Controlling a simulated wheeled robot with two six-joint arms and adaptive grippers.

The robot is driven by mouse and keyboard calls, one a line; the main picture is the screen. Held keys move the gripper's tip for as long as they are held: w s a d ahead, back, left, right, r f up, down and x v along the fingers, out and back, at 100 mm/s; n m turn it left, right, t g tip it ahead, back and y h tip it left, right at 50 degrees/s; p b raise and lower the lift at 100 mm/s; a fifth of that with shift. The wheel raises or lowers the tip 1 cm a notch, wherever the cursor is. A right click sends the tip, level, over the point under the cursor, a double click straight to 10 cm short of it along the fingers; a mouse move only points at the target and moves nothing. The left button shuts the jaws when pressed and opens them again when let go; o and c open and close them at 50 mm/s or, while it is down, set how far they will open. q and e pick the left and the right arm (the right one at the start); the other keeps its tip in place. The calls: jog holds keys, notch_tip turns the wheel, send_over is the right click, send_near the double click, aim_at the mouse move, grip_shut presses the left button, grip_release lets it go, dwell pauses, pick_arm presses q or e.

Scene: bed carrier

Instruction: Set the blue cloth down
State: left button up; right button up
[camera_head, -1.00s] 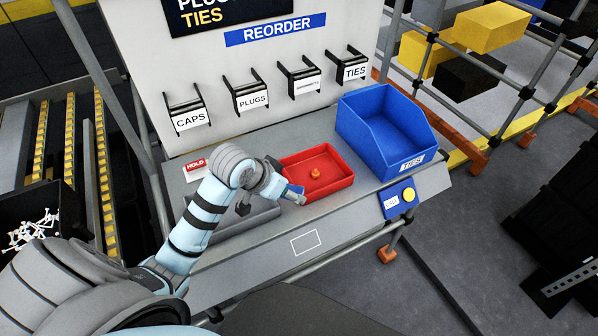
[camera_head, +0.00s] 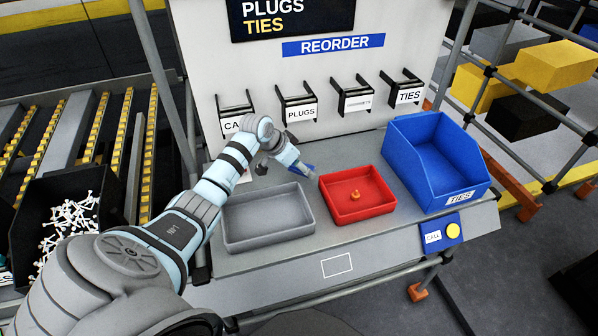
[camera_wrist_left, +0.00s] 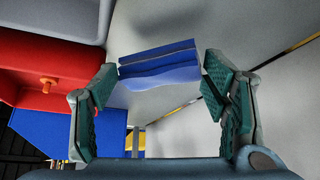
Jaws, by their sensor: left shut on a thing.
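My left gripper (camera_head: 305,172) is shut on the blue cloth (camera_head: 301,169), which shows as a small blue patch at its fingers. It is at the back left of the red tray (camera_head: 383,206), near the gap beside the grey tray. In the left wrist view the folded blue cloth (camera_wrist_left: 160,68) spans between the two green-padded fingertips of the gripper (camera_wrist_left: 158,78). I cannot tell whether the cloth touches the bench top. My right gripper is not in view.
The empty grey tray (camera_head: 268,243) is left of the red tray, which holds a small orange knob. A blue TIES bin (camera_head: 455,185) stands at the right. The call box (camera_head: 443,235) is on the front edge. A REORDER panel (camera_head: 345,65) with label holders stands behind.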

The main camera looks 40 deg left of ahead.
pick_arm(q)
jog(key=shift+w+a+f, duration=0.15)
jog(key=shift+f, duration=0.9)
jog(key=o, duration=0.8)
jog(key=shift+f, duration=0.1)
jog(key=shift+r, duration=0.3)
jog(key=p+v, duration=0.3)
jog(key=v, duration=0.8)
jog(key=shift+s+r, duration=0.25)
jog(key=shift+s, duration=0.1)
